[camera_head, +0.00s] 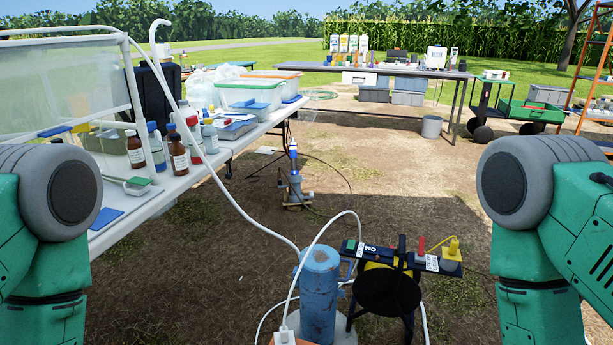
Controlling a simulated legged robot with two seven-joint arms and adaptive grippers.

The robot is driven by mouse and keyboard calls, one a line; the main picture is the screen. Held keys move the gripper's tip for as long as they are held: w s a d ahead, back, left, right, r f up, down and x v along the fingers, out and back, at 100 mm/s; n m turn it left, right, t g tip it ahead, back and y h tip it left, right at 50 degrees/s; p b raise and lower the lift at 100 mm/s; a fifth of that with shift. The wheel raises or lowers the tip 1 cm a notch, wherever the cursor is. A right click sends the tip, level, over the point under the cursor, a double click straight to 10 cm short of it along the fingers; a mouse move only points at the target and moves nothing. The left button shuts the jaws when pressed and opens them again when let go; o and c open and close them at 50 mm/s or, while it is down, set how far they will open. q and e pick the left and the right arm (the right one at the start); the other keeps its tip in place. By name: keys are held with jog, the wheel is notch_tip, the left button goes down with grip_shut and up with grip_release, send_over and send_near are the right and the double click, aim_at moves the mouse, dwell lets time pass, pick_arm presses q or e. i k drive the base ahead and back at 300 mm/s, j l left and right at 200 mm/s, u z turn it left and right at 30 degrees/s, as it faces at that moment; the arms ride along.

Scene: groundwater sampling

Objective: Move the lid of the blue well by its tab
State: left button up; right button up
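The blue well (318,305) is an upright blue pipe at the bottom centre of the head view, standing on a pale round base (345,335). Its round top (321,257) is a similar blue; I cannot tell lid from pipe or make out the tab clearly. A white hose and a white cable pass close in front of the well. My two arms show at the left and right edges, well apart from the well. Neither gripper is in the picture.
A black cable reel (388,290) on a stand with plugs is just right of the well. A white table (150,200) with bottles and bins runs along the left. A blue-grey pump (294,185) stands behind.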

aim_at(328, 263)
jog(key=l+u, duration=0.2)
jog(key=l, duration=1.3)
jog(key=i+l+u, duration=0.1)
jog(key=l, duration=0.25)
jog(key=i+l, duration=0.15)
jog(key=l, duration=0.15)
jog(key=i+l+u, duration=0.15)
jog(key=l, duration=0.2)
jog(key=i+l, duration=0.1)
jog(key=l, duration=0.25)
jog(key=i+l+u, duration=0.1)
jog(key=i, duration=0.2)
jog(key=i+l, duration=0.1)
jog(key=i, duration=0.15)
jog(key=u, duration=0.05)
